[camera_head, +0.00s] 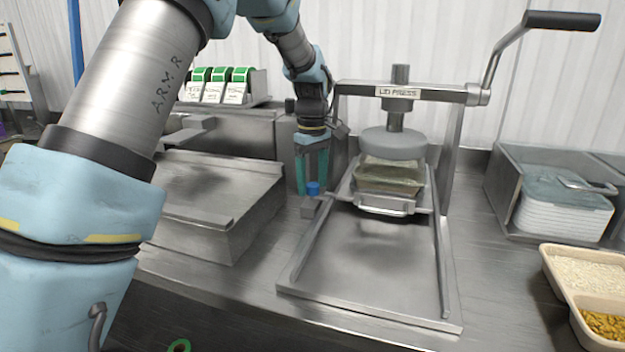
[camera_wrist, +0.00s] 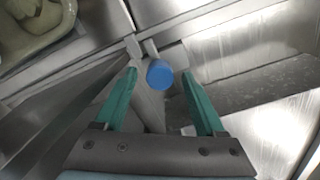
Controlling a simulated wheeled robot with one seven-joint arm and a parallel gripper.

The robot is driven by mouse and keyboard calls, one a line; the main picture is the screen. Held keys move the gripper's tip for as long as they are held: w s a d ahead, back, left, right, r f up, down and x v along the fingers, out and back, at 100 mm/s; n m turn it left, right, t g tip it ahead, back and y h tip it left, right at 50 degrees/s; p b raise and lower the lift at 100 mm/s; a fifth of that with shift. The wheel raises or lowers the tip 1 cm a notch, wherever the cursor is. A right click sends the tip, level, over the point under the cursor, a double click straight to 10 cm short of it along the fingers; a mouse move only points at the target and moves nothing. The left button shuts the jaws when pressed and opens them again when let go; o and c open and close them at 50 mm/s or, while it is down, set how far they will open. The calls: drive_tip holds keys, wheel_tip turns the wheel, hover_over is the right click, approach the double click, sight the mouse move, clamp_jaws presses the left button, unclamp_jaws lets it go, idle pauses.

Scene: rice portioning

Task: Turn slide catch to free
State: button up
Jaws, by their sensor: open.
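The slide catch shows as a small blue knob (camera_head: 313,188) on a metal block at the left rail of the lid press (camera_head: 399,91). It also shows in the wrist view (camera_wrist: 159,74). My gripper (camera_head: 313,190) points down over the knob with its teal fingers apart. In the wrist view my gripper (camera_wrist: 162,80) has one fingertip on each side of the knob, with a gap to each. The press slide (camera_head: 385,205) carries a greenish container (camera_head: 390,176) under the round press plate (camera_head: 394,144).
A steel box with a sloped top (camera_head: 215,185) stands left of the press. Green-topped cards (camera_head: 217,88) stand behind it. At right are a bin (camera_head: 510,190) with white lids and a tray of rice (camera_head: 585,272). The front of the press tray (camera_head: 365,265) is bare.

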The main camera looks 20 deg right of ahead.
drive_tip(key=shift+c, duration=0.4)
clamp_jaws()
drive_tip(key=shift+m, duration=0.3)
drive_tip(key=m+p, duration=0.1)
drive_tip(key=m, duration=0.2)
drive_tip(key=shift+r+m, duration=0.1)
drive_tip(key=shift+m, duration=0.3)
drive_tip(key=m+p, duration=0.1)
drive_tip(key=m, duration=0.3)
drive_tip(key=shift+m, duration=0.3)
drive_tip(key=m+p, duration=0.1)
drive_tip(key=m, duration=0.7)
drive_tip(key=shift+m+p, duration=0.3)
drive_tip(key=shift+p, duration=0.1)
drive_tip(key=shift+d+m, duration=0.1)
drive_tip(key=shift+m, duration=0.2)
